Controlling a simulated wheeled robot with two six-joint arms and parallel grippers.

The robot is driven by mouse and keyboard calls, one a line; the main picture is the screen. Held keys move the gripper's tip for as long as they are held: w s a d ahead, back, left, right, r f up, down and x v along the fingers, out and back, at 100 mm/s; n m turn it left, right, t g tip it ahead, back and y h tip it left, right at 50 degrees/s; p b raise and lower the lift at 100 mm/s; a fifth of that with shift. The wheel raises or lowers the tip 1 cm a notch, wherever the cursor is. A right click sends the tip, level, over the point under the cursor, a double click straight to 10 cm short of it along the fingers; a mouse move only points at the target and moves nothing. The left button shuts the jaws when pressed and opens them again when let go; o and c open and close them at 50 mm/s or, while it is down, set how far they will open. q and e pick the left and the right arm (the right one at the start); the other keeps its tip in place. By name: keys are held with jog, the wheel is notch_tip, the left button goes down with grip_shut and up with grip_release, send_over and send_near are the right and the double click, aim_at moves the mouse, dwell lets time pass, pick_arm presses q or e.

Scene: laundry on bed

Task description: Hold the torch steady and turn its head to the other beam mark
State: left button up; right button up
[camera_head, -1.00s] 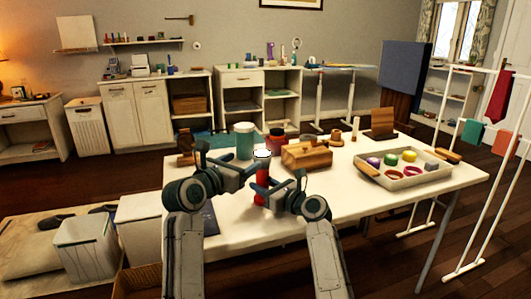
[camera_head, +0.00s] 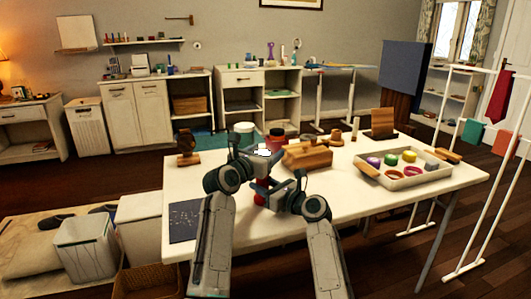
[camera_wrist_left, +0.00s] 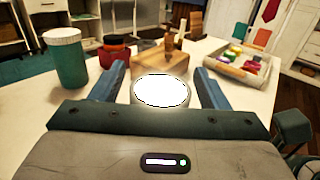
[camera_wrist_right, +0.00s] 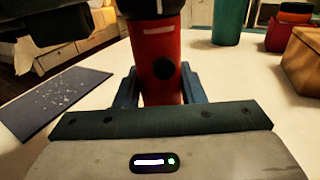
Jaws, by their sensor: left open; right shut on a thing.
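The torch stands upright near the table's front, with a red body (camera_wrist_right: 160,50) bearing a round black button and a dark head above it. Its white lit lens (camera_head: 264,152) faces up and also shows in the left wrist view (camera_wrist_left: 160,91). A short white mark (camera_wrist_right: 158,6) shows on the dark part above the body; other marks are hidden. My right gripper (camera_head: 262,188) is shut on the red body, low down. My left gripper (camera_head: 263,161) is open at the torch head, one finger on each side of it. I cannot tell whether the fingers touch it.
Behind the torch stand a green jar (camera_wrist_left: 67,62), a red jar (camera_wrist_left: 116,52) and a wooden box (camera_head: 307,157). A tray (camera_head: 405,184) of coloured items lies at the right. A dark speckled sheet (camera_head: 186,222) lies at the left front edge.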

pick_arm(q)
jog(key=shift+w+d, duration=0.15)
jog(key=shift+w, duration=0.05)
jog(key=c, duration=1)
jog(key=shift+n+t+y, duration=0.3)
jog(key=shift+n+y, duration=0.2)
jog(key=shift+y, duration=0.1)
jog(key=shift+n+t+y, duration=0.3)
jog(key=shift+y, duration=0.2)
